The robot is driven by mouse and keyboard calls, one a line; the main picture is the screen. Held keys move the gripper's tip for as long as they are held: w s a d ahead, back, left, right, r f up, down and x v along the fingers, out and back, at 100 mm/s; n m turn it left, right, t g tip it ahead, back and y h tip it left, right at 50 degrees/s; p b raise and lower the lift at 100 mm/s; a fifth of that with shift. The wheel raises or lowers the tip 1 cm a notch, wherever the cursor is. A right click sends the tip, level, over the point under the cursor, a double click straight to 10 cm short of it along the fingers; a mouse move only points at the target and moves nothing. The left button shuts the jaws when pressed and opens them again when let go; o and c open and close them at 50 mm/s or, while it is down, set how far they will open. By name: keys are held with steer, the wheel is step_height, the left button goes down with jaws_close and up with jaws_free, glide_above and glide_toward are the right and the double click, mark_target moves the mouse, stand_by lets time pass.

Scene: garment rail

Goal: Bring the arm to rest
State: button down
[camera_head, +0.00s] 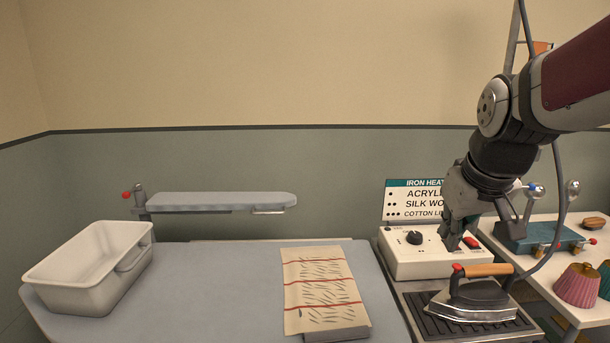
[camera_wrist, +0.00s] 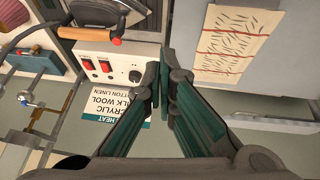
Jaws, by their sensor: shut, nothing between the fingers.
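My arm comes in from the upper right of the head view, with my gripper (camera_head: 461,238) pointing down in front of the white control box (camera_head: 408,262). In the wrist view the two green-sided fingers of my gripper (camera_wrist: 165,88) meet at their tips with nothing between them. The control box also shows in the wrist view (camera_wrist: 117,58), with a black knob and red switches. How far the fingertips are from the box I cannot tell.
An iron (camera_head: 474,300) with a wooden handle stands on a dark ribbed rest below my gripper. A striped cloth (camera_head: 322,290) lies on the grey ironing board (camera_head: 225,285). A white basin (camera_head: 88,270) is at left, a sleeve board (camera_head: 220,200) behind. A side table (camera_head: 560,305) holds lampshade-like items.

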steer(key=s+a+f, duration=0.1)
steer(key=s+a, duration=0.1)
steer(key=s, duration=0.8)
steer(key=s+a+f+m+y, duration=0.1)
steer(key=s+a, duration=0.2)
steer(key=s, duration=0.7)
steer(key=shift+f, duration=0.4)
